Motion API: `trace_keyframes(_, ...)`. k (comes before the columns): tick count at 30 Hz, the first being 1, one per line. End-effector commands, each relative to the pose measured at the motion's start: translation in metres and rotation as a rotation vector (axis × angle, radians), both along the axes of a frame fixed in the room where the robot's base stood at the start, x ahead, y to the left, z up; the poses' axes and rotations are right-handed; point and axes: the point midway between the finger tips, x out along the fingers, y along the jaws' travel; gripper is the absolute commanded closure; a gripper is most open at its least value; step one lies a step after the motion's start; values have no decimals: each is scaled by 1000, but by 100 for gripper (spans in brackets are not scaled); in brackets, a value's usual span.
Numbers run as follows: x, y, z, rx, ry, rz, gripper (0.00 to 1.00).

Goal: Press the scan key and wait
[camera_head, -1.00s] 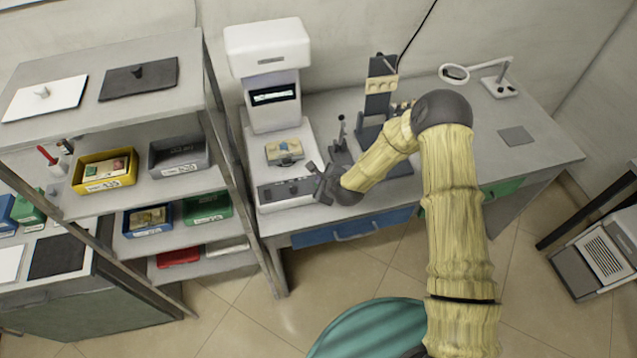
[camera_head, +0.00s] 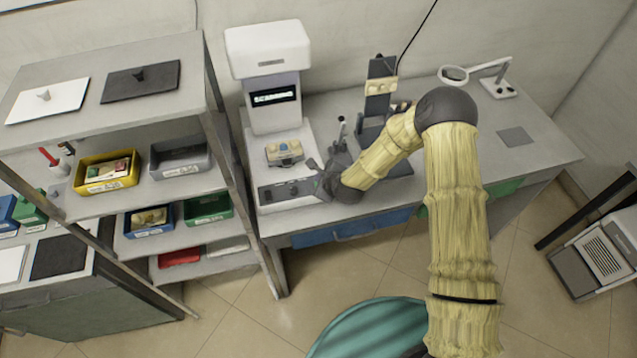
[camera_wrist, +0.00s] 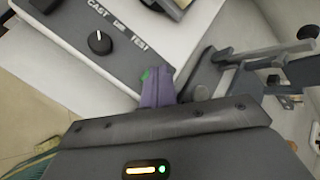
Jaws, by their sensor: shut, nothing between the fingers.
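The white scanning machine (camera_head: 268,48) stands on the bench, and its dark screen (camera_head: 273,97) shows bright text that seems to read "SCANNING". A beige block with a blue part (camera_head: 284,152) lies on its bed. Its grey front panel (camera_head: 285,192) also shows in the wrist view (camera_wrist: 75,25), with a black knob (camera_wrist: 100,42) and lettering that includes "CAST" and "TEST". My gripper (camera_wrist: 157,78) is shut and empty at the panel's right end. A small green patch (camera_wrist: 147,73) shows at its fingertips; the scan key itself is mostly hidden there, and I cannot tell contact.
A dark upright stand (camera_head: 378,95) is close behind my gripper to the right. A magnifier lamp (camera_head: 480,72) and a grey pad (camera_head: 515,137) are farther right. The shelf rack (camera_head: 130,215) with a yellow bin (camera_head: 107,183) and other bins stands on the left.

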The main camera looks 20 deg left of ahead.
Motion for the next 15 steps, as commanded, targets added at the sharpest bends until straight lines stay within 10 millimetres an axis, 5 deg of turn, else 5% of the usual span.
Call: trace_keyframes(15, 0, 0, 34, 1, 0, 1, 100)
